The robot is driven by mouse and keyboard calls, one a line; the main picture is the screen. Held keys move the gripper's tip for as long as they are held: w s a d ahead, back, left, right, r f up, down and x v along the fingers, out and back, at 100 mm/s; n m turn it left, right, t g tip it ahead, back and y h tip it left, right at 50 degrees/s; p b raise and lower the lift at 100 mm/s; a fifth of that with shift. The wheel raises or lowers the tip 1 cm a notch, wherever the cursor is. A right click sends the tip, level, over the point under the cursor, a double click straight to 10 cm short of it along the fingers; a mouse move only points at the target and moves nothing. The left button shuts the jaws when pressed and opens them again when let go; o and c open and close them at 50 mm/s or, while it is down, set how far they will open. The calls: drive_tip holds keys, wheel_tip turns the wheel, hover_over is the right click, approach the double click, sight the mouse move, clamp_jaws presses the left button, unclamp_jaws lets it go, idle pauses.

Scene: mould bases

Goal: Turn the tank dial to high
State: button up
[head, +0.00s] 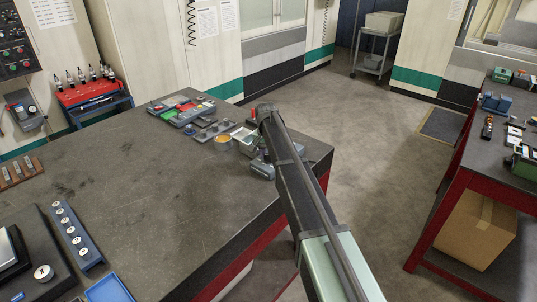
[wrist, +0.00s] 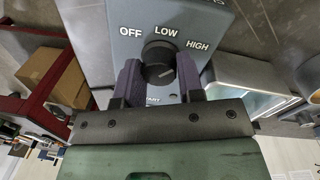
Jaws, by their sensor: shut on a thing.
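The tank's blue-grey panel (wrist: 105,25) fills the upper middle of the wrist view, with OFF, LOW and HIGH printed from left to right around a black round dial (wrist: 158,58). A pale mark shows on the dial's face, but I cannot tell surely which word it points at. My gripper (wrist: 159,72) has one dark finger on each side of the dial and is shut on it. In the head view my arm reaches over the right end of the dark bench (head: 150,200) and hides the fingers and the dial.
Trays of small parts (head: 182,108) and a yellow-topped round tin (head: 222,140) stand near the arm on the bench. A grey-blue item (head: 262,170) sits at the bench edge beside my arm. A red-framed bench (head: 455,190) with a carton (head: 475,230) below is at right. Open floor lies between.

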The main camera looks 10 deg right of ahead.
sight(267, 154)
drive_tip(key=shift+m, duration=1.7)
drive_tip(key=o, duration=0.9)
drive_tip(key=shift+o, duration=0.2)
wheel_tip(267, 154, up, 11)
drive_tip(key=p, duration=1.1)
drive_tip(key=shift+w+a, duration=0.2)
drive_tip(key=shift+w, duration=0.1)
drive_tip(key=shift+f, duration=0.15)
